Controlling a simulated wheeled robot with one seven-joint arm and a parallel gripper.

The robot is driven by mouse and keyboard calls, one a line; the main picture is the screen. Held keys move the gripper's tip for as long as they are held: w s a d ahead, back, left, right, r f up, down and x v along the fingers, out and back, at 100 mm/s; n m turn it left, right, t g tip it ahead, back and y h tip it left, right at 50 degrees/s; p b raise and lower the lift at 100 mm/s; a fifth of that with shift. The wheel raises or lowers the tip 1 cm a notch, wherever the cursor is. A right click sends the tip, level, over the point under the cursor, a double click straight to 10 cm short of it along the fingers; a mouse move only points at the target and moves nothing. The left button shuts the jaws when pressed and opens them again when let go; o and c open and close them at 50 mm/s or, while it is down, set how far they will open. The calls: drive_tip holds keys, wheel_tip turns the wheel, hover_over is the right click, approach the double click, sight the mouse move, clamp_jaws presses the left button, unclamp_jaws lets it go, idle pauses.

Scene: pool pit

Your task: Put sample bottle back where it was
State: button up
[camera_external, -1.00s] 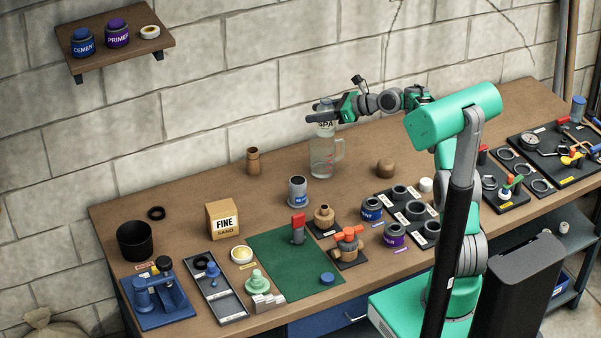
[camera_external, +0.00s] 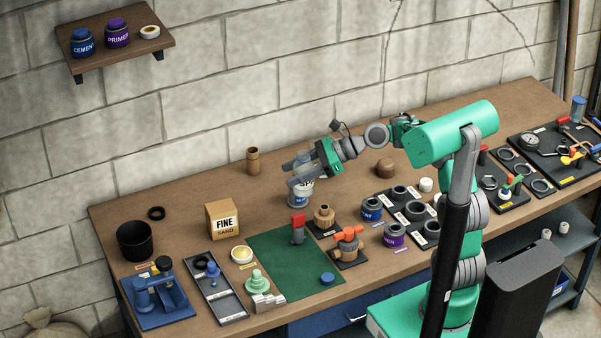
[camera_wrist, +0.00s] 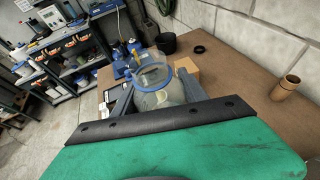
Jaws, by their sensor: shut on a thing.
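My gripper (camera_external: 293,173) reaches left and slightly down over the back middle of the table. In the wrist view its fingers lie on both sides of a clear rounded vessel with blue rings, which I take to be the sample bottle (camera_wrist: 158,95). The gripper is shut on it.
A brown fitting (camera_external: 253,161) stands behind and left of the gripper. A FINE sand box (camera_external: 223,219) and a black cup (camera_external: 135,241) are to the left. Valves (camera_external: 347,244) and a green mat (camera_external: 282,269) lie in front. The table behind the can is clear.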

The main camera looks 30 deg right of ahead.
sight(296, 189)
drive_tip(key=f, duration=0.1)
drive_tip(key=s+f, duration=0.1)
drive_tip(key=f, duration=0.2)
drive_tip(key=shift+s+a+f, duration=0.2)
drive_tip(key=shift+a+f, duration=0.2)
drive_tip(key=shift+w+f, duration=0.15)
drive_tip(key=shift+f, duration=0.05)
drive_tip(key=shift+w+a+f+p, duration=0.45)
drive_tip(key=shift+w+a+f, duration=0.4)
drive_tip(key=shift+w+f, duration=1.3)
drive_tip(key=shift+w+a+f+p, duration=0.4)
drive_tip(key=shift+w+a+f, duration=0.45)
drive_tip(key=shift+w+f, duration=1.35)
drive_tip(key=shift+w+a+f+p, duration=0.45)
drive_tip(key=shift+w+a+f, duration=0.4)
drive_tip(key=shift+w+f, duration=1.3)
drive_tip(key=o, duration=1.5)
drive_tip(key=shift+s+f, duration=0.1)
drive_tip(key=shift+s, duration=0.05)
